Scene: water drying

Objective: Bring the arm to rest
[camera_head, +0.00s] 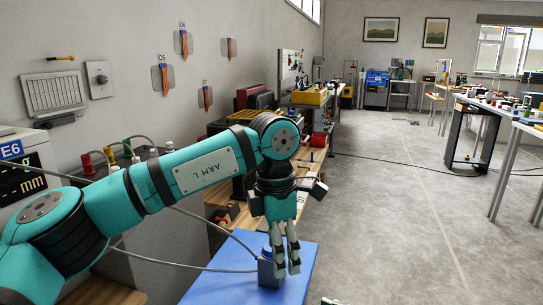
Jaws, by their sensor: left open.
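My left arm, teal with black joints, comes in from the left and reaches over a blue-topped surface (215,287). My left gripper (287,268) hangs from it, fingers pointing down, open. A small blue-grey block with a bright blue top (267,266) is just left of the fingers, partly behind them. I cannot tell whether they touch it. A grey cable runs across the blue top to near the block.
A wooden bench (316,160) with tools and boxes runs along the left wall behind my arm. A grey instrument marked E6 (25,165) stands at far left. Workbenches (500,110) stand at right. The grey floor (400,220) between is mostly open, with a thin cable across it.

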